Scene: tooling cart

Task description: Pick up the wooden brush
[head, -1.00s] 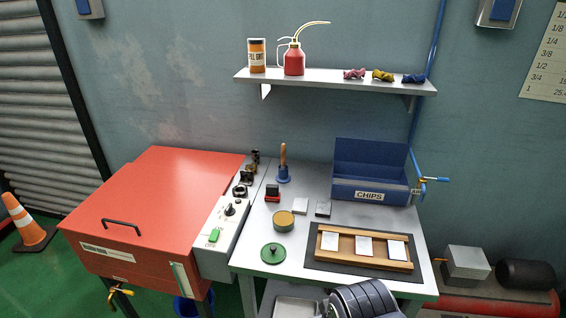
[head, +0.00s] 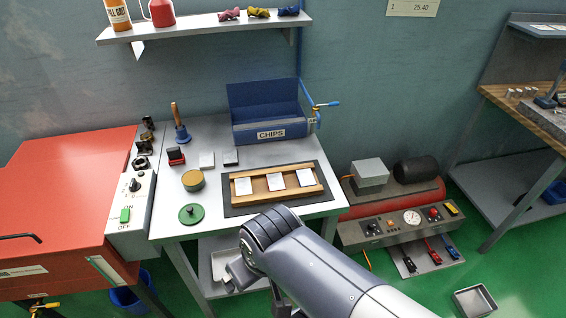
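A wooden handle (head: 175,110) stands upright at the back left of the cart's top, in a blue base or holder (head: 182,135). It looks like the wooden brush; its bristles cannot be made out. My grey arm reaches in from the bottom right, and its bend is in front of the cart's front edge, well apart from the brush. My gripper's fingers cannot be made out in the head view.
On the cart top (head: 218,184) are a blue CHIPS bin (head: 240,130), a wooden frame with white plates (head: 258,186), a round tin (head: 193,181), a green disc (head: 192,214) and small blocks. A red cabinet (head: 70,190) adjoins left; a shelf (head: 200,27) hangs above.

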